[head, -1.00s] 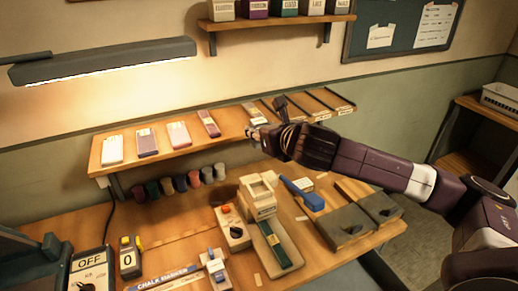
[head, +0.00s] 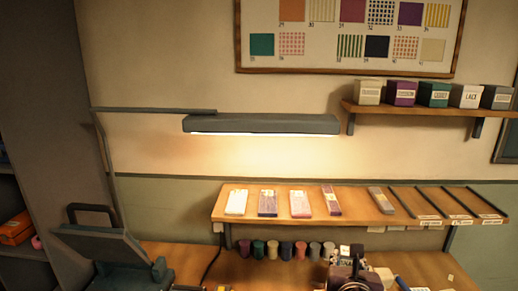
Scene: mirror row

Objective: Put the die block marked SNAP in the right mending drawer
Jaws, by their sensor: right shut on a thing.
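My right gripper (head: 345,262) shows low in the head view, at the bottom edge, in front of the bench just below the sloped shelf. It is shut on a small block (head: 357,250), pale and dark, mostly hidden by the fingers. I cannot read any marking on it, so I cannot tell whether it is the one marked SNAP. No mending drawer can be made out in this view. My left gripper is not in view.
The sloped shelf (head: 268,214) holds several cards, a grey block (head: 381,200) and bare slots at its right. Thread spools (head: 286,250) stand below it. A lamp (head: 262,125) hangs above. A dark teal machine (head: 100,250) stands at the left.

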